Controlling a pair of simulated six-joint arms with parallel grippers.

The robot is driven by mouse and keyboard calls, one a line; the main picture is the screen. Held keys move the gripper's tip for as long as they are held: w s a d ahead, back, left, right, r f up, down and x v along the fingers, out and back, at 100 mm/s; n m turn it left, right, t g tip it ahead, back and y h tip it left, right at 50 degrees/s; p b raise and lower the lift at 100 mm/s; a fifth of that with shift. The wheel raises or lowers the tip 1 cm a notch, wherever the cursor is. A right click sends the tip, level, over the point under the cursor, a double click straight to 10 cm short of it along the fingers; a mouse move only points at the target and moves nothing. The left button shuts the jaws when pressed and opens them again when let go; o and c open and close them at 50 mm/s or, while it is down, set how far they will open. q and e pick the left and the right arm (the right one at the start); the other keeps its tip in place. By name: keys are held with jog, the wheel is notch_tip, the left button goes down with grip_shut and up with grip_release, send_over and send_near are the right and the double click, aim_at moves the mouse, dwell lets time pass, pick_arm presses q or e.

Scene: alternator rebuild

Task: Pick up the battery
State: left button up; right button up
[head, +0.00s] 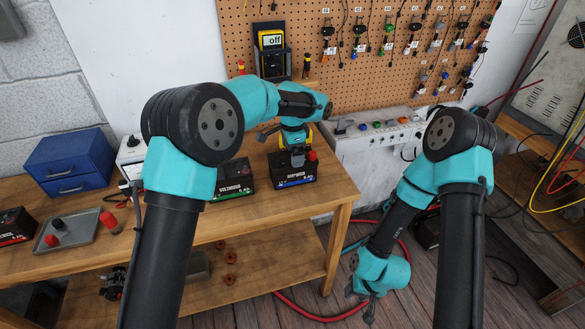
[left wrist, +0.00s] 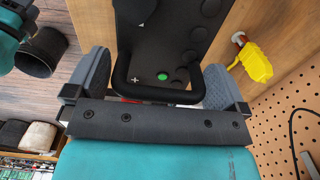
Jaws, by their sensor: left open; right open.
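A black battery with a blue stripe (head: 292,180) stands upright on the wooden bench. A similar battery with a green stripe (head: 233,184) stands to its left, partly behind my left arm. A red-striped battery (head: 14,228) is cut off at the far left edge. My left gripper (head: 297,157) is over the blue-striped battery, pointing down. In the left wrist view, its open fingers (left wrist: 156,84) stand on either side of a black carry handle (left wrist: 160,92) on the black battery top (left wrist: 165,40). My right gripper (head: 361,304) is open and empty, low above the floor.
A grey tray (head: 84,240) and blue drawer box (head: 72,162) are on the bench at left. A yellow clamp (left wrist: 255,62) lies near the battery. A tester (head: 270,48) and pegboard (head: 365,75) stand behind; a white control panel (head: 378,150) is to the right.

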pick_arm(q)
jog(key=shift+f, duration=0.75)
jog(key=shift+c, duration=0.3)
jog(key=c, duration=1.3)
jog(key=shift+w+r, duration=0.1)
jog(key=shift+r, duration=0.1)
jog(key=shift+c, duration=0.9)
jog(key=shift+r, duration=0.1)
